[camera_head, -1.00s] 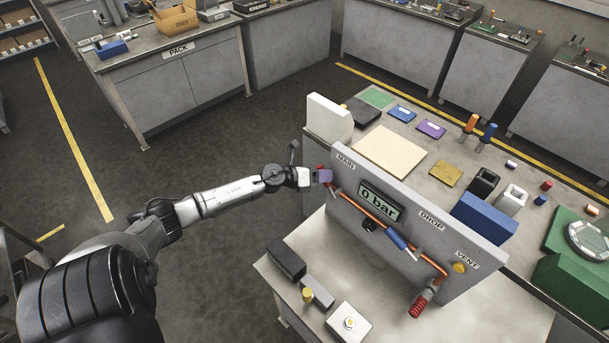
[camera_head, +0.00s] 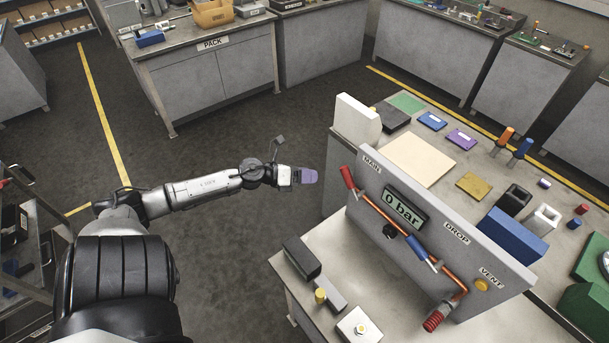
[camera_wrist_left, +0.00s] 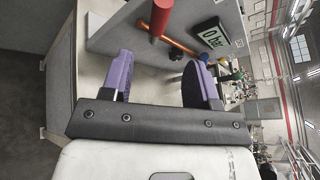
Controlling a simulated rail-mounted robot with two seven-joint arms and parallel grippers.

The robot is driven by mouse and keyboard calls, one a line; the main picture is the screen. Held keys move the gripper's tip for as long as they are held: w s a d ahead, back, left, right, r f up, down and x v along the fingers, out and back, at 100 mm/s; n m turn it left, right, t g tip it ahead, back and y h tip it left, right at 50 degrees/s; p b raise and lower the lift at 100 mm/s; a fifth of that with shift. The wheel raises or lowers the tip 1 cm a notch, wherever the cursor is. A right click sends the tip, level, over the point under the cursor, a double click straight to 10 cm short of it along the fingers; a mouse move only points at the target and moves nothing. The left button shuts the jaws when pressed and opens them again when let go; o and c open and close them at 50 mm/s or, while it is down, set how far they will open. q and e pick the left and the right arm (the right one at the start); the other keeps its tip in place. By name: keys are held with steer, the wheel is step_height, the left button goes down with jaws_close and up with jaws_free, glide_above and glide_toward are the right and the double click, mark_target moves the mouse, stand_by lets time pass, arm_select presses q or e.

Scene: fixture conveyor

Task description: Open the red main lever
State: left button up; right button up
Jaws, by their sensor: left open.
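The red main lever (camera_head: 347,178) sticks up at the left end of the copper pipe on the grey panel (camera_head: 459,246), below the MAIN label. In the left wrist view the red lever (camera_wrist_left: 161,17) stands ahead of the fingers, between their lines. My left gripper (camera_head: 309,176) is left of the lever, apart from it, with its purple fingers toward the panel. In the left wrist view the left gripper (camera_wrist_left: 155,78) is open and empty. My right gripper is not in view.
The display (camera_head: 405,208) reads 0 bar. A blue lever (camera_head: 419,247), a yellow button (camera_head: 482,285) and a red fitting (camera_head: 433,321) sit along the panel. Dark and grey blocks stand on the bench (camera_head: 353,277) in front. Open floor lies left of the bench.

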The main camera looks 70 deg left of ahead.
arm_select(q)
steer(key=shift+s+a+r, duration=0.1)
steer(key=shift+s, duration=0.2)
steer(key=shift+c, duration=0.4)
